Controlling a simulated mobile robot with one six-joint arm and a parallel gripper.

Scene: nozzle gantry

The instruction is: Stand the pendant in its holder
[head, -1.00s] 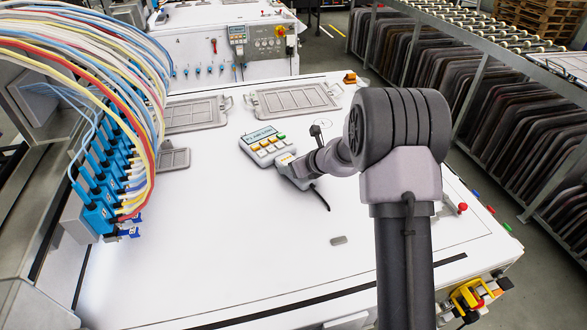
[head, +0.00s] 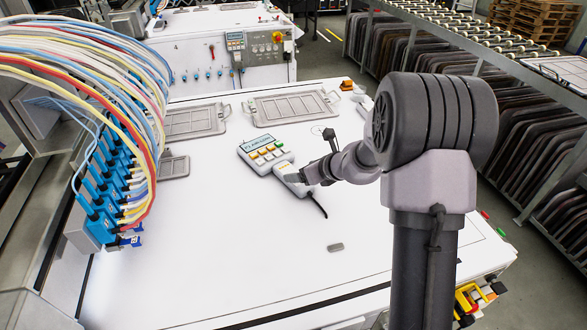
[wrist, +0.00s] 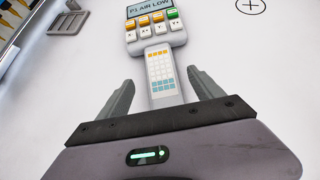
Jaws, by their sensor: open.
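The pendant (head: 266,153) lies flat on the white table top, a grey box with a screen and orange, white and green buttons. Its handle with a small keypad (head: 291,179) points toward my arm, and a short black cable trails from it. My gripper (head: 312,174) is at the handle end, partly hidden by my wrist. In the wrist view, my gripper (wrist: 160,82) is open, one finger on each side of the handle (wrist: 163,78), with visible gaps. The pendant's screen (wrist: 149,8) reads "P1 AIR LOW". I cannot make out a holder with certainty.
Blue connectors with coloured hoses (head: 110,190) stand at the left. Flat grey frames (head: 290,105) lie at the back of the table. A small grey piece (head: 335,247) lies near the front. A yellow fixture (head: 468,298) is at the lower right.

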